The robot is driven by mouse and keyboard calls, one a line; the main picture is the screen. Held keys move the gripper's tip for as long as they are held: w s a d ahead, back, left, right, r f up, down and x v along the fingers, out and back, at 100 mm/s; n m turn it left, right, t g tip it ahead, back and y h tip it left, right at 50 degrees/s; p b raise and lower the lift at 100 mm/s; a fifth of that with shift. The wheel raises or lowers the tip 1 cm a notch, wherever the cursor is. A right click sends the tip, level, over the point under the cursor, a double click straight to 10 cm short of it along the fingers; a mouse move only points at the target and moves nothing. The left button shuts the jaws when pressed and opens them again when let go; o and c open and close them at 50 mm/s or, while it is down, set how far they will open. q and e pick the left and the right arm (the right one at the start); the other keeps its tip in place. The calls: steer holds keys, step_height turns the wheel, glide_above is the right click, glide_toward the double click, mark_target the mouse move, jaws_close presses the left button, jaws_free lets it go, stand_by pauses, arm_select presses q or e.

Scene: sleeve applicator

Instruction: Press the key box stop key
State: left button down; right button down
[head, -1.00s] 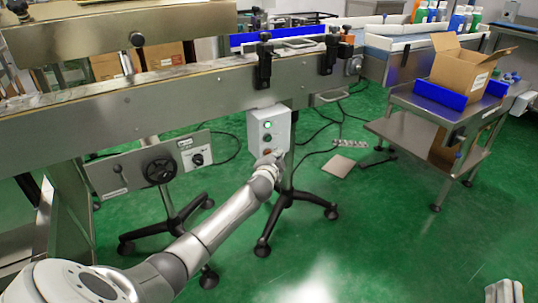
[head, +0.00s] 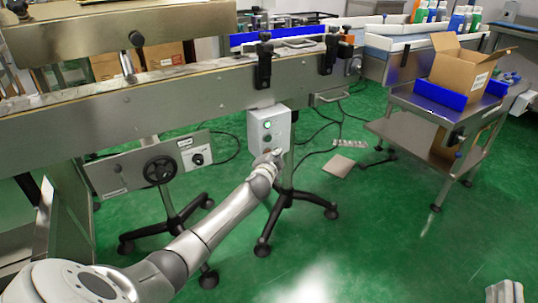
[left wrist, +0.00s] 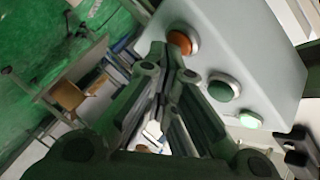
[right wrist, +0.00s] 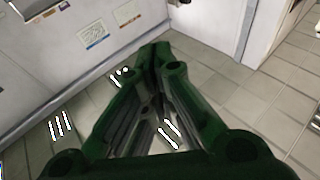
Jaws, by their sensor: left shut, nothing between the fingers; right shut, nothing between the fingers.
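The key box (head: 269,128) is a light grey box mounted below the conveyor. In the left wrist view, its face (left wrist: 245,50) carries an orange-red key (left wrist: 180,42), a dark green key (left wrist: 223,88) and a lit green key (left wrist: 250,120). I take the orange-red one, lowest on the box, as the stop key. My left gripper (left wrist: 160,55) is shut and empty, its fingertips close beside the orange-red key; contact cannot be told. In the head view my left arm reaches the box's lower part and hides that key. My right gripper (right wrist: 155,55) is shut and empty, over a tiled floor.
The steel conveyor (head: 150,105) runs above the box, with a black handwheel (head: 160,171) to its left. A stand with black feet (head: 262,249) is below. A steel cart (head: 400,130) holds an open carton (head: 460,68) at right. Green floor (head: 370,230) between is mostly clear.

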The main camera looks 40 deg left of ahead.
steer(key=shift+r, duration=0.2)
arm_select(q)
steer(key=shift+d, duration=0.15)
arm_select(e)
steer(key=shift+w, duration=0.1)
arm_select(q)
steer(key=shift+s+d+p, duration=0.3)
steer(key=shift+s+d, duration=0.05)
steer(key=shift+d, duration=0.25)
arm_select(e)
steer(key=shift+w+f+g, duration=0.15)
steer(key=shift+f+g, duration=0.65)
steer(key=shift+f, duration=0.65)
